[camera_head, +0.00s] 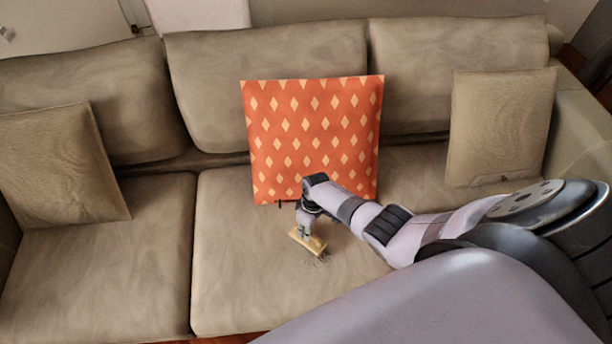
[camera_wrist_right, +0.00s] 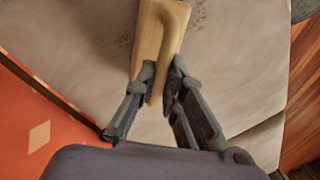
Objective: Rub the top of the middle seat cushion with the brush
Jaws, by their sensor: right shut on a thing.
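The middle seat cushion (camera_head: 230,290) is beige and lies between the left and right seats of the sofa. It also fills much of the right wrist view (camera_wrist_right: 80,50). My right gripper (camera_head: 305,232) is over this cushion, pointing down, and is shut on a wooden brush (camera_head: 308,241). Small dark specks show beside the brush. My left gripper is out of view.
An orange pillow with pale diamonds (camera_head: 315,135) leans on the backrest just behind my right gripper. Beige pillows stand at the left (camera_head: 62,165) and right (camera_head: 500,125) of the sofa. The front left of the middle cushion is clear.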

